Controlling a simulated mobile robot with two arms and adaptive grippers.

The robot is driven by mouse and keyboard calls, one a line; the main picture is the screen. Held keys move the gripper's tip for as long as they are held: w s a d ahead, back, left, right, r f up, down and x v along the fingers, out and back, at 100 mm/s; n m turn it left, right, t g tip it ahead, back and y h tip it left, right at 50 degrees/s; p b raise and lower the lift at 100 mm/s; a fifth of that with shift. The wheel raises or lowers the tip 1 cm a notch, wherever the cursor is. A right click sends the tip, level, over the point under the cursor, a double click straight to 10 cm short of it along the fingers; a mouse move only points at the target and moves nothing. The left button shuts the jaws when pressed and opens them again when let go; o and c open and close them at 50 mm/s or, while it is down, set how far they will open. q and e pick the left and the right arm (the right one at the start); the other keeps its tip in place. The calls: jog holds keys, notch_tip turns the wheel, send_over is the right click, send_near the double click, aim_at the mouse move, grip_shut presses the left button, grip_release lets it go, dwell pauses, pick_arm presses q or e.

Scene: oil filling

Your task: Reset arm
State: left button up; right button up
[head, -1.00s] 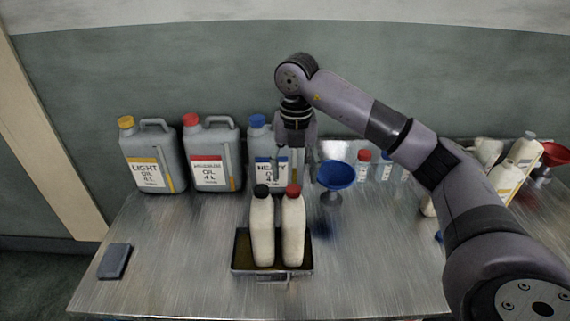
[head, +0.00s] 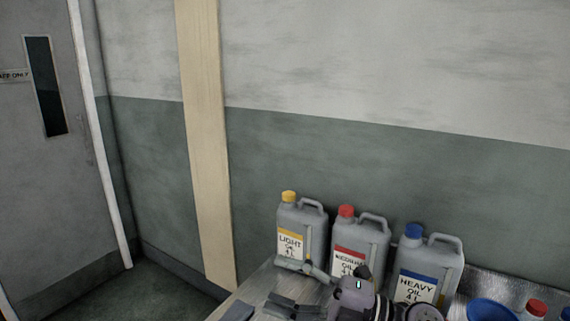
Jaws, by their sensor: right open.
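My right gripper (head: 279,284) is low in the head view, its fingers pointing left. Its jaws are open and nothing shows between them. It is in front of the light oil can (head: 293,245), which has a yellow cap, and the medium oil can with a red cap (head: 347,211). My wrist is in front of the heavy oil can with a blue cap (head: 414,231). All three grey cans stand upright in a row, their lower parts partly hidden by my arm. My left gripper is not in view.
The metal table (head: 258,281) shows only along the bottom. A dark grey block (head: 238,312) lies near its left edge. A blue funnel (head: 492,311) and a red-capped bottle (head: 535,307) are cut off at bottom right. A grey door (head: 62,190) is on the left.

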jog(key=w+d+f+m+t+h, duration=0.1)
jog(key=w+d+m+t+h, duration=0.1)
jog(key=d+m+t+h, duration=0.45)
jog(key=w+d+m+t+h, duration=0.35)
jog(key=m+t, duration=0.45)
jog(key=m, duration=0.4)
jog(key=s+d+f+m+g+h, duration=0.2)
jog(key=d+f+m+h, duration=0.25)
jog(key=f, duration=0.25)
jog(key=s+d+f+m+g+h, duration=0.3)
jog(key=d+f+m+h, duration=0.15)
jog(key=f, duration=0.25)
jog(key=s+d+f+m+g, duration=0.1)
jog(key=s+f+g, duration=0.5)
jog(key=s+f, duration=0.4)
jog(key=s+d+f+g, duration=0.1)
jog(key=s+f+g, duration=0.55)
jog(key=s, duration=0.65)
jog(key=s+f+x, duration=0.1)
jog(key=s+x, duration=0.2)
jog(key=x, duration=0.9)
jog(key=s+x, duration=0.3)
jog(key=x, duration=1)
jog(key=s+d+f+g+b, duration=0.1)
jog(key=s+d+f, duration=0.1)
jog(key=s+f, duration=1.5)
jog(key=shift+d+f+g, duration=0.3)
jog(key=shift+d+f, duration=0.05)
jog(key=shift+f, duration=0.4)
jog(key=shift+s, duration=0.1)
